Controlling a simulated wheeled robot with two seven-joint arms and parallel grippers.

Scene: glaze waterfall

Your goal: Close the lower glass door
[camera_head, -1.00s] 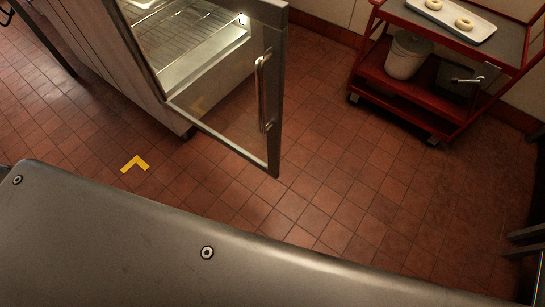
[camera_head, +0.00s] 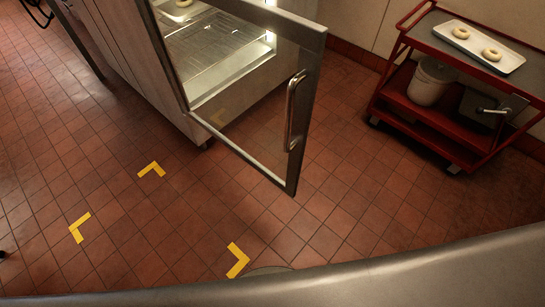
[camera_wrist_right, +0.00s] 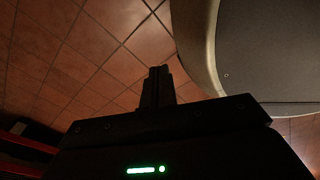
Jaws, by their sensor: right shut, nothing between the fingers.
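The glass door (camera_head: 250,118) stands wide open in the head view. It has a dark metal frame and a vertical bar handle (camera_head: 293,110) near its free edge. The door swings out from a steel cabinet (camera_head: 130,62) with a lit interior. My right gripper (camera_wrist_right: 158,86) shows in the right wrist view, shut and empty, with tiled floor beyond its fingers. It does not show in the head view, and neither the door nor the handle shows in the wrist view. My left gripper is not in view.
Wire racks (camera_head: 222,50) and a ring-shaped pastry (camera_head: 183,4) show inside the cabinet. A red cart (camera_head: 415,112) with a tray (camera_head: 472,48) of pastries and a bucket (camera_head: 430,82) stands right against the wall. Yellow corner marks (camera_head: 237,261) lie on open tiled floor before the door.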

